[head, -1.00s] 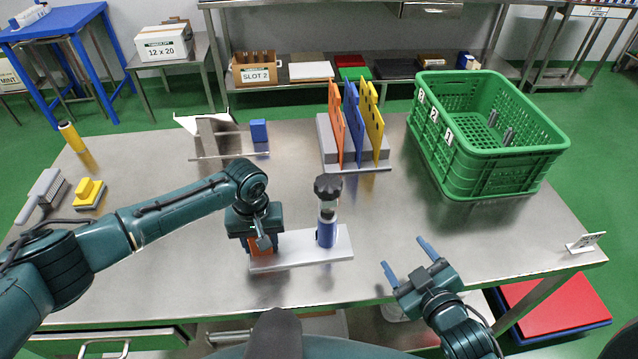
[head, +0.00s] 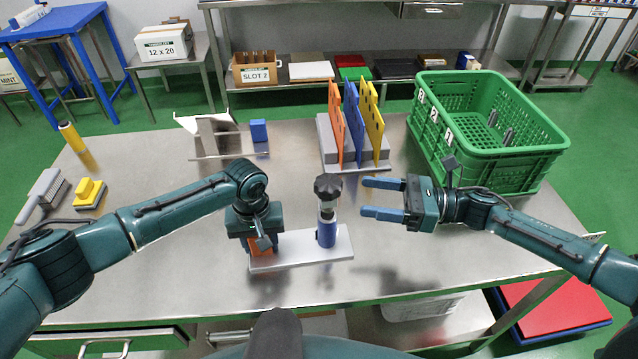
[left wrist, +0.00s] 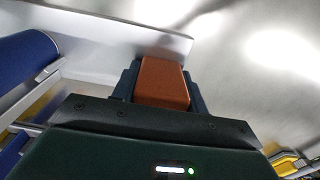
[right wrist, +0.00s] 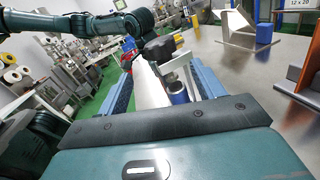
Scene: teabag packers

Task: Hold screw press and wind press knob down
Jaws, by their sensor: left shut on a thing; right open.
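The screw press stands on a white base plate (head: 300,251) on the steel table. It has a blue cylinder (head: 327,232) and a dark lobed knob (head: 328,187) on top. An orange-brown block (head: 261,257) sits at the left end of the base. My left gripper (head: 260,242) is shut on this block, which also shows between the fingers in the left wrist view (left wrist: 163,82). My right gripper (head: 366,197) is open and empty, fingers pointing left, just right of the knob and apart from it. In the right wrist view the knob (right wrist: 158,48) appears between the open fingers.
A green crate (head: 480,160) stands at the back right, close to my right arm. A rack with orange, blue and yellow boards (head: 352,120) stands behind the press. A yellow block (head: 90,193) and a brush (head: 44,190) lie at left. The front right table is clear.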

